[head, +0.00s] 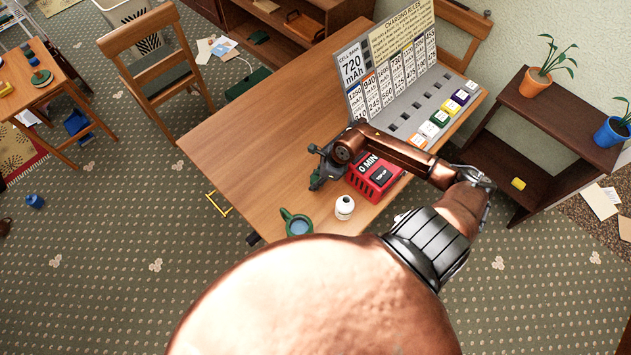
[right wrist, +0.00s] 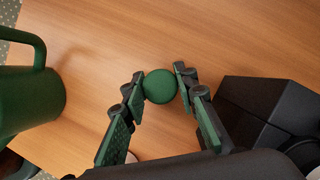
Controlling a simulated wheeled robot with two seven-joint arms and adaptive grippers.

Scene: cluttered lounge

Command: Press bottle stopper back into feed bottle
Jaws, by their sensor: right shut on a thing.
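The feed bottle (head: 345,207) is a small white bottle standing upright near the table's front edge, with a small dark opening or mark on top. My right gripper (head: 318,180) is beyond it and to its left, above the table. In the right wrist view the right gripper (right wrist: 162,84) is shut on a round dark green piece (right wrist: 160,87), which looks like the bottle stopper. The stopper is apart from the bottle; I cannot make it out in the head view. A small pale patch at the bottom of the wrist view may be the bottle. My left gripper is not in view.
A red "0 MIN" box (head: 374,178) sits under my right forearm. Behind stands a number-card rack (head: 395,75). The table's left part (head: 245,140) is clear.

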